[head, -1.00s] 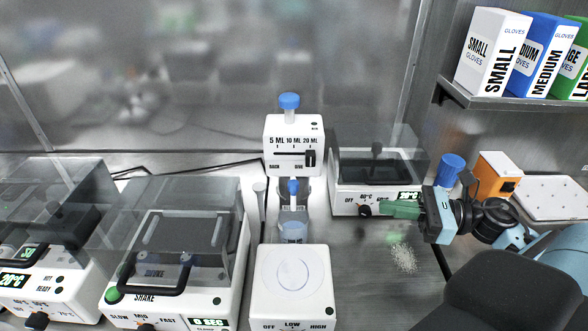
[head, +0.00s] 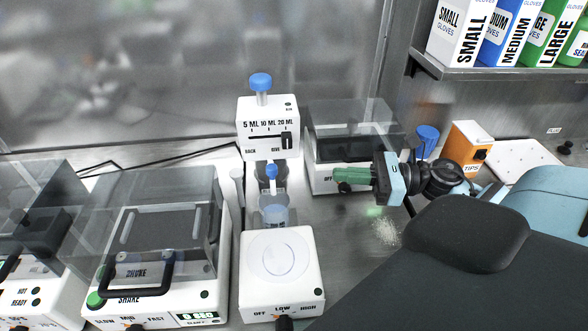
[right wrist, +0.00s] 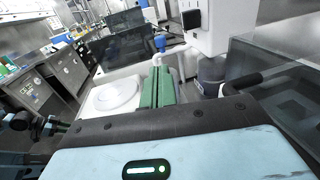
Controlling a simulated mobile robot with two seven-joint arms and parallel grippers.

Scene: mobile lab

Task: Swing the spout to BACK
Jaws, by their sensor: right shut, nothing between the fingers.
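The white dispenser (head: 267,127) stands at mid-picture in the head view, with a blue knob on top, a volume slider at the 20 ML end, and BACK and GIVE printed low on its front. Below it is a small blue-topped spout part (head: 271,171) above a clear cup (head: 274,211); its exact heading is hard to tell. A blue-topped white part also shows beyond my fingers in the right wrist view (right wrist: 160,44). My right gripper (head: 338,177), with green fingers, is shut and empty, to the right of the spout and apart from it.
A white stirrer with a round plate (head: 279,256) stands in front of the dispenser. A clear-lidded shaker (head: 160,235) is to its left. A lidded device (head: 322,183) stands behind my right fingers. An orange tips box (head: 467,149) and blue-capped container (head: 427,140) are at right.

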